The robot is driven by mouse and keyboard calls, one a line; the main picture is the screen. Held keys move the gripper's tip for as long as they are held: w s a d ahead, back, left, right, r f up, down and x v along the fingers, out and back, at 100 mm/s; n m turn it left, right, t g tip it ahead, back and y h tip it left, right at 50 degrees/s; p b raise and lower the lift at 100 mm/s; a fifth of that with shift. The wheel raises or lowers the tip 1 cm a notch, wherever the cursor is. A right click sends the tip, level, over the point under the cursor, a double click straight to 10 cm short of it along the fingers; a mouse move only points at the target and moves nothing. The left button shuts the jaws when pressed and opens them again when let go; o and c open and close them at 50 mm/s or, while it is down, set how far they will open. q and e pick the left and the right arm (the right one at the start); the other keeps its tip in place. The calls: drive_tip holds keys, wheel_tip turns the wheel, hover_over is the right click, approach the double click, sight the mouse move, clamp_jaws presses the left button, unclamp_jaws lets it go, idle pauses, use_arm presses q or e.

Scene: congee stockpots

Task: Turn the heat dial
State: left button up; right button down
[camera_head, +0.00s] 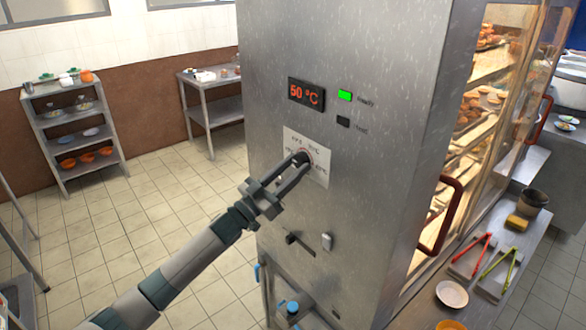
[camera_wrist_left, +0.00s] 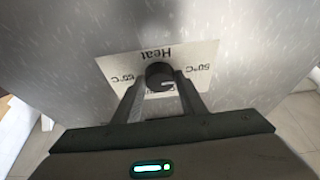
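The black heat dial (camera_head: 301,158) sits on a white label (camera_head: 318,172) on the front of a tall steel cabinet (camera_head: 345,55). My left gripper (camera_head: 296,166) is at the dial. In the left wrist view the dial (camera_wrist_left: 159,74) lies between my two fingertips, close to both; whether they press on it I cannot tell. The label appears upside down there, with "Heat" and "50°C" readable. A pale mark on the dial points right in that view, roughly towards "50°C". The red display (camera_head: 306,94) reads 50 °C. My right gripper is not in view.
A green lamp (camera_head: 345,95) is lit, with a dark one (camera_head: 343,122) below. A lever (camera_head: 299,242) sits beneath the dial. A red handle (camera_head: 440,215) and lit glass pastry case are at right. The counter (camera_head: 480,310) holds red and green tongs.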

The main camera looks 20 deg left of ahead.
use_arm(q)
drive_tip(key=shift+a+f+m+g+h+b, duration=0.1)
drive_tip(key=shift+m+g+h+b, duration=0.3)
drive_tip(key=shift+m+b, duration=0.5)
drive_tip(key=m+h+b, duration=0.1)
drive_tip(key=m, duration=0.2)
drive_tip(key=shift+w+a+g+b, duration=0.1)
drive_tip(key=shift+g+b, duration=0.25)
drive_tip(key=shift+g, duration=0.05)
drive_tip(key=m+g+h+b, duration=0.1)
drive_tip(key=m, duration=0.1)
drive_tip(key=m+g, duration=0.1)
drive_tip(key=m, duration=0.2)
drive_tip(key=shift+a+h+b, duration=0.1)
drive_tip(key=shift+h+b, duration=0.3)
drive_tip(key=m, duration=0.1)
drive_tip(key=m+g, duration=0.1)
drive_tip(key=shift+w+r+m, duration=0.1)
drive_tip(key=shift+r+m, duration=0.15)
drive_tip(key=shift+m, duration=0.15)
drive_tip(key=shift+a+r+m+g+h+b, duration=0.15)
drive_tip(key=shift+m+g, duration=0.3)
drive_tip(key=shift+m, duration=0.45)
drive_tip(key=shift+d+f+m+g+h+b, duration=0.15)
drive_tip(key=shift+m+g, duration=0.3)
drive_tip(key=shift+m, duration=0.45)
drive_tip(key=shift+a+r, duration=0.1)
